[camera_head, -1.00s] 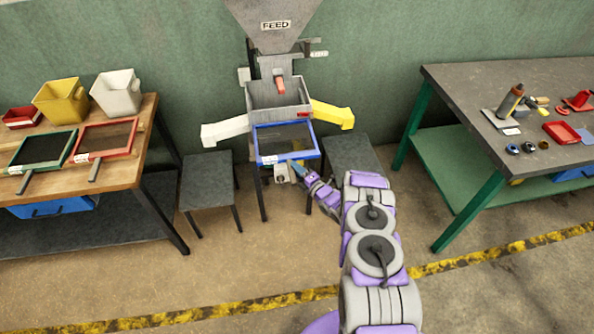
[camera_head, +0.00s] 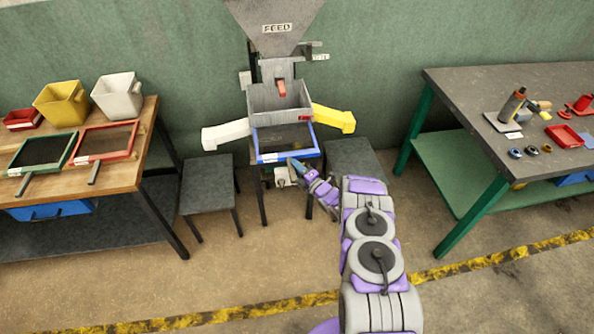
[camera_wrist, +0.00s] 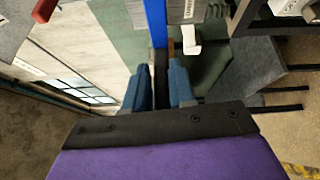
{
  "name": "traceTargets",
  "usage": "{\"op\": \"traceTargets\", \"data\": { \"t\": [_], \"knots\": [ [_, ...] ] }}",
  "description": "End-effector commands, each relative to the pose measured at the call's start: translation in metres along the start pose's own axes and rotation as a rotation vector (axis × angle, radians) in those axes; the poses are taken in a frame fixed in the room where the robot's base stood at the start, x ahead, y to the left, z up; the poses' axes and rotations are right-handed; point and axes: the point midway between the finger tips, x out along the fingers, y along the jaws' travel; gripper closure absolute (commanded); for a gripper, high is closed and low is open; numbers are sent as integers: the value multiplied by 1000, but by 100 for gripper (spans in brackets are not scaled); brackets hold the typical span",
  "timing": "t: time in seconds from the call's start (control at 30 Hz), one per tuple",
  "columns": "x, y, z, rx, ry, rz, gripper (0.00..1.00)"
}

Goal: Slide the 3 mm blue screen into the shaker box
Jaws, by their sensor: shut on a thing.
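The blue-framed screen (camera_head: 287,157) with dark mesh sits at the front of the grey shaker box (camera_head: 262,100), below the feed hopper. Its far edge meets the box front, and most of the frame still shows outside. My gripper (camera_head: 293,167) is at the screen's near edge, coming from the lower right. In the wrist view my gripper (camera_wrist: 159,88) has its two blue fingers on either side of a dark handle (camera_wrist: 161,72). The blue frame (camera_wrist: 155,22) extends beyond it. The far end of the screen is hidden.
A white chute (camera_head: 224,135) and a yellow chute (camera_head: 333,119) flank the box. Dark stools (camera_head: 207,180) stand on both sides. Green (camera_head: 67,146) and red (camera_head: 128,151) screens lie on the left table. A workbench (camera_head: 455,85) stands at right.

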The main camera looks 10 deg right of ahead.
Motion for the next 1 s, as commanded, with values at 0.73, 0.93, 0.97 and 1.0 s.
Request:
{"op": "traceTargets", "data": {
  "t": [0.73, 0.93, 0.97, 1.0],
  "knots": [
    [12, -2, 6, -1, 0, -1, 100],
    [18, -2, 10, -1, 0, 0, 100],
    [19, -2, 11, -2, 0, 1, 100],
    [20, -2, 12, -2, 0, 1, 100]
  ]
}}
